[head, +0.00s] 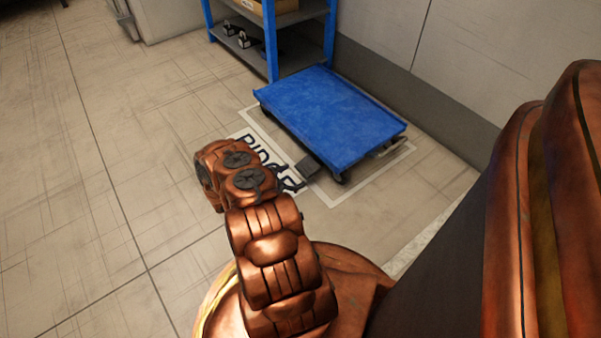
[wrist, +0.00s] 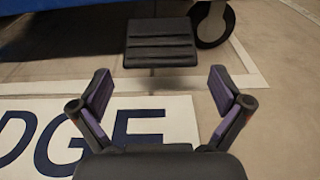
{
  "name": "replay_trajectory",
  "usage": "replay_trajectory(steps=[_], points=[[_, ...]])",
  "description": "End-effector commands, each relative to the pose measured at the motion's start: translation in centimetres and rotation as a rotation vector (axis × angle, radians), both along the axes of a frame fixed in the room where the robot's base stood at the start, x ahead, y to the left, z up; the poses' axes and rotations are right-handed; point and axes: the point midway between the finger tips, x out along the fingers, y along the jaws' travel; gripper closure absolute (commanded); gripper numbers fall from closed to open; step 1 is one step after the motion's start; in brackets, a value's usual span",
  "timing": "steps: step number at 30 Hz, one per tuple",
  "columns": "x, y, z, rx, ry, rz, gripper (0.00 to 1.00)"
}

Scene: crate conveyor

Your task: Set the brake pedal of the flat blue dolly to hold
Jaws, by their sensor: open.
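The flat blue dolly (head: 330,112) stands on the floor inside a white outlined rectangle, near the wall. Its brake pedal (head: 307,168) is a dark plate that sticks out low at the dolly's near edge. The pedal (wrist: 160,43) shows in the wrist view as a ribbed black plate at top centre, beside a caster wheel (wrist: 212,22). My gripper (wrist: 160,92) is open and empty, its fingers apart, with the pedal ahead of and between them, not touching. In the head view my gripper (head: 291,184) is just left of the pedal, partly hidden by my wrist.
A blue shelf rack (head: 271,45) with dark items and a cardboard box stands behind the dolly. The grey wall (head: 420,95) runs along its far right side. Floor lettering (wrist: 140,125) lies under my gripper. The tiled floor (head: 110,130) to the left is clear.

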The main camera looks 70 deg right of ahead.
Motion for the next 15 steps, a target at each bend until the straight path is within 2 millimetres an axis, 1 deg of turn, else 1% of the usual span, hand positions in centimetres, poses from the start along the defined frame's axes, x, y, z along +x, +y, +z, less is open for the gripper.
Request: replay_trajectory(steps=[1, 7, 12, 15], points=[[0.7, 0.9, 0.2, 0.000, 0.000, 0.005, 0.00], [2.6, 4.2, 0.7, 0.000, 0.000, 0.006, 0.00], [3.6, 6.0, 1.0, -0.001, 0.000, 0.004, 0.00], [3.9, 6.7, 1.1, -0.001, 0.000, 0.002, 0.00]])
